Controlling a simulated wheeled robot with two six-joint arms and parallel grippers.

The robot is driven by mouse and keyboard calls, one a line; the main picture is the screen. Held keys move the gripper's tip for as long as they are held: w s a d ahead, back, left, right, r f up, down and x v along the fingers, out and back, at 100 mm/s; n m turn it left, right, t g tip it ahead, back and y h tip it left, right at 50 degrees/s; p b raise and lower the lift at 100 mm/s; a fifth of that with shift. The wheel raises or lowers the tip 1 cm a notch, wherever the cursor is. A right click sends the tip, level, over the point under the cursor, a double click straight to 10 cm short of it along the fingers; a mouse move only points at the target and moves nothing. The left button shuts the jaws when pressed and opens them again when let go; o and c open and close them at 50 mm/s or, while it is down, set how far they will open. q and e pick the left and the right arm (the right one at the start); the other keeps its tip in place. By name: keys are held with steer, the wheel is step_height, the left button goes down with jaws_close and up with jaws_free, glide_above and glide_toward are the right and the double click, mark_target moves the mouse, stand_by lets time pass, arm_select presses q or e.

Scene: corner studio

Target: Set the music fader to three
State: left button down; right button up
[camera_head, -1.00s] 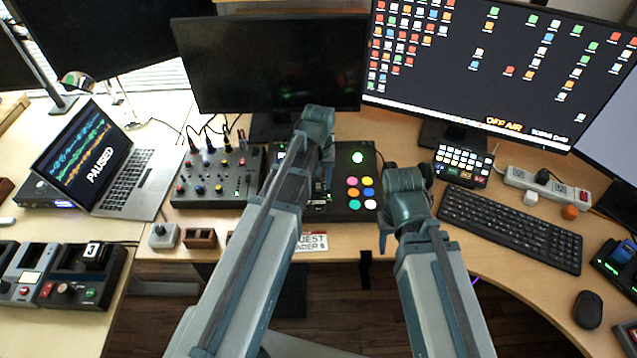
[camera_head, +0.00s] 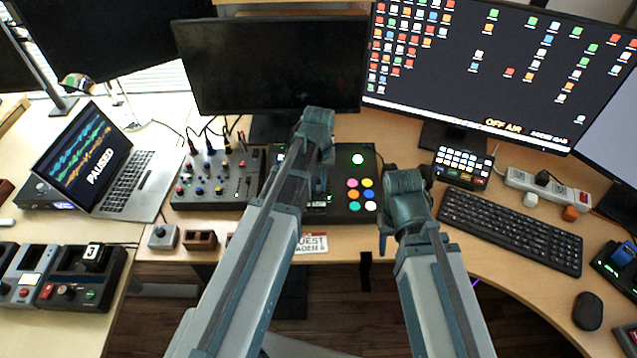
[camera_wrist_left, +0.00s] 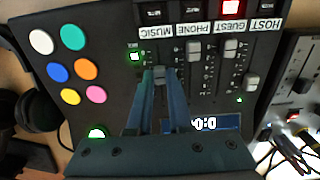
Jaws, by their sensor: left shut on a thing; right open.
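The black fader board (camera_head: 340,213) lies below the dark middle monitor, partly hidden by my left arm. In the left wrist view the board (camera_wrist_left: 95,15) appears upside down, with fader columns labelled music (camera_wrist_left: 155,32), phone, guest and host. My left gripper (camera_wrist_left: 160,78) is shut on the music fader cap (camera_wrist_left: 160,72); its fingers cover much of the track and scale, so I cannot read the setting. In the head view my left gripper (camera_head: 322,190) is over the board, its fingertips hard to see. My right gripper (camera_head: 384,238) is open and empty, right of the board.
Coloured buttons (camera_head: 361,195) sit on the board's right half. A knob mixer (camera_head: 215,180) lies left of it, with a laptop (camera_head: 125,180) beyond. A keyboard (camera_head: 510,228) and mouse (camera_head: 588,310) are on the right. A small display (camera_wrist_left: 215,123) is partly behind my left fingers.

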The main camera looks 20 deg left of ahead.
mark_target(319, 189)
arm_select(q)
steer(key=shift+s, duration=0.1)
stand_by(0.6)
steer(key=shift+s+d, duration=0.1)
steer(key=shift+s, duration=0.2)
steer(key=c, duration=0.8)
jaws_free()
steer(key=shift+w, duration=0.1)
steer(key=shift+r, duration=0.1)
step_height(319, 189, up, 14)
steer(key=p, duration=1.3)
steer(key=shift+f+p, duration=0.2)
steer(key=shift+p, duration=0.2)
steer(key=s+d+m, duration=0.2)
steer(key=s+d, duration=0.1)
steer(key=s, duration=0.1)
steer(key=s+d+m, duration=0.2)
steer(key=s+d, duration=0.2)
steer(key=s, duration=0.1)
steer(key=s+d+m+y, duration=0.1)
steer(key=s+d+m, duration=0.2)
steer(key=s, duration=0.2)
steer(key=shift+s+d+r, duration=0.1)
steer(key=shift+d, duration=0.1)
